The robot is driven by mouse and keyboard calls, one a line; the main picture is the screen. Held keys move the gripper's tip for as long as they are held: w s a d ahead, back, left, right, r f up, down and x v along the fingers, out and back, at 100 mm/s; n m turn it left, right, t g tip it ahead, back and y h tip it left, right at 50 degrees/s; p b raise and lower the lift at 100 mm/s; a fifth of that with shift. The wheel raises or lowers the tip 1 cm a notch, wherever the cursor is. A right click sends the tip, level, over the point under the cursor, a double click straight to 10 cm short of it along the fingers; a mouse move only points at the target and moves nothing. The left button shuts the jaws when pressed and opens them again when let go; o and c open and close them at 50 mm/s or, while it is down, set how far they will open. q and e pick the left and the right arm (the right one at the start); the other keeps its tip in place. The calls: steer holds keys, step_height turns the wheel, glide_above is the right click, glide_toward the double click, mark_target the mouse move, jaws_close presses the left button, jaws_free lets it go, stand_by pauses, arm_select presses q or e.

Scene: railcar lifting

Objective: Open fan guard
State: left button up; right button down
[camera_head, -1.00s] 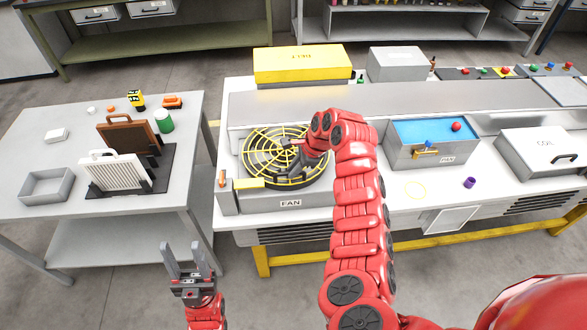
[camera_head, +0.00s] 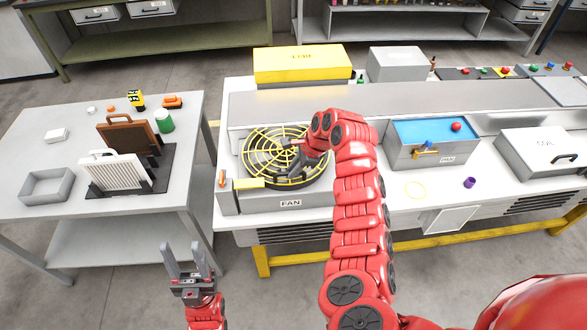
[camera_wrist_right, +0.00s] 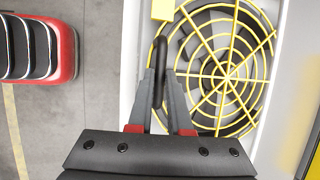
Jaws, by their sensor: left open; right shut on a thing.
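The fan guard (camera_head: 262,150) is a round yellow wire grille lying flat over the dark fan on a grey box marked FAN (camera_head: 240,204). In the right wrist view the guard (camera_wrist_right: 230,75) fills the upper right. My right gripper (camera_head: 288,161) is over the guard. In its wrist view the gripper (camera_wrist_right: 159,78) is shut on a dark handle bar (camera_wrist_right: 159,48) at the guard's edge. How the bar joins the guard is partly hidden by the fingers. My left gripper (camera_head: 182,254) is open and empty, low in front of the gap between the tables.
A yellow block (camera_head: 249,183) sits at the fan box's front left, with an orange-topped piece (camera_head: 222,178) beside it. A yellow box (camera_head: 302,64) stands behind. A blue-topped bin (camera_head: 432,150) is to the right. The left table (camera_head: 60,141) holds filters in a black rack.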

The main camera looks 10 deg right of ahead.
steer(key=w+r+b, duration=0.1)
steer(key=w+r, duration=0.2)
steer(key=r, duration=0.4)
steer(key=w+r+b, duration=0.1)
steer(key=w+r, duration=0.2)
steer(key=r, duration=0.4)
steer(key=shift+w, duration=0.35)
steer(key=c, duration=1.2)
jaws_free()
steer(key=shift+f, duration=0.1)
steer(key=o, duration=0.4)
steer(key=shift+w+d+f, duration=0.1)
steer(key=shift+w, duration=0.05)
steer(key=shift+c, duration=0.2)
